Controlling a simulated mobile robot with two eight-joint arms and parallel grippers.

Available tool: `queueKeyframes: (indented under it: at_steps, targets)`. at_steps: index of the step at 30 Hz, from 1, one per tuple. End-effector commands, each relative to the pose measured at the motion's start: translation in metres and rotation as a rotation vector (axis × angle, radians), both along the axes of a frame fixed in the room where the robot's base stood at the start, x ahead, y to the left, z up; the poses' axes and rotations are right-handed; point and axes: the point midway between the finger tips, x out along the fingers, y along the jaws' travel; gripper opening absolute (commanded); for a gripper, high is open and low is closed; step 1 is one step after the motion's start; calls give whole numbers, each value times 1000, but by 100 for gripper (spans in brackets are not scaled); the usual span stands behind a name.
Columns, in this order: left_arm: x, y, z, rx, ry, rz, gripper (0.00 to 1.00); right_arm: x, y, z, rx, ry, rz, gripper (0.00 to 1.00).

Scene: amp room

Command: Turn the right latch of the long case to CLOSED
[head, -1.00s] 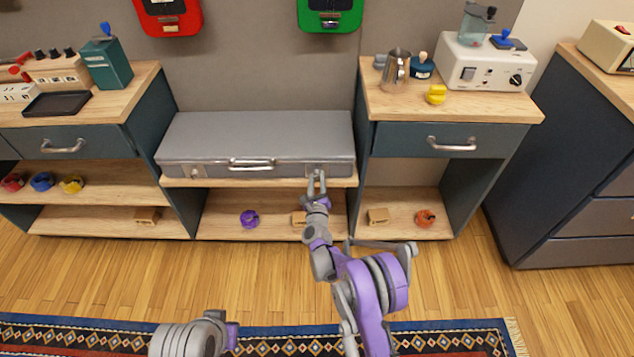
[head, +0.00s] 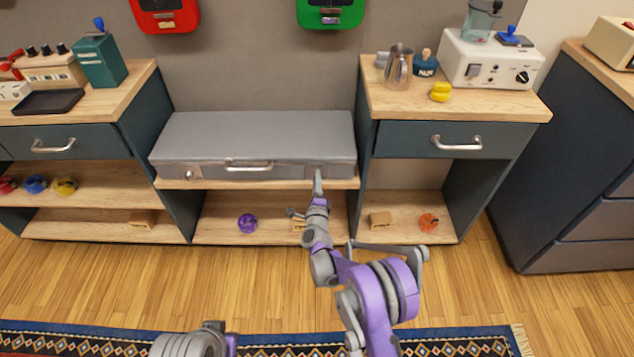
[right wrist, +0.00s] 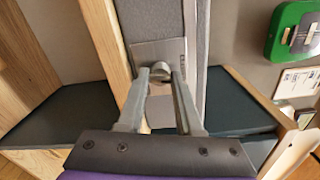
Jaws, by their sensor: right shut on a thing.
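The long grey case (head: 255,135) lies shut on the middle shelf, with a handle (head: 247,167) on its front. Its left latch (head: 190,174) is a small round knob near the left end. My right gripper (head: 318,181) is at the right end of the case front, in front of the right latch. In the right wrist view, the right latch (right wrist: 158,71) is a metal knob on a plate, between the tips of my right gripper (right wrist: 163,77). The gripper is shut on it. The lettering on the plate is too small to read. My left gripper is out of view.
The wooden shelf edge (head: 270,184) runs just below the case front. A cabinet with a drawer handle (head: 456,143) stands close to the right. The lower shelf holds a purple ring-like object (head: 247,223) and a wooden block (head: 380,219).

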Motion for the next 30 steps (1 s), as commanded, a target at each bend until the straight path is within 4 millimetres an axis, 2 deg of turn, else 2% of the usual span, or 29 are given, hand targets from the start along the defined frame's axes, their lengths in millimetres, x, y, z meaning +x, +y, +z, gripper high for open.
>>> queueKeyframes:
  at_steps: [12, 30]
  targets:
    - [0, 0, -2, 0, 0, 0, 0, 0, 0, 1, -211, 0, 0, 0]
    - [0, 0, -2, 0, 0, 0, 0, 0, 1, 1, -248, 0, 1, 0]
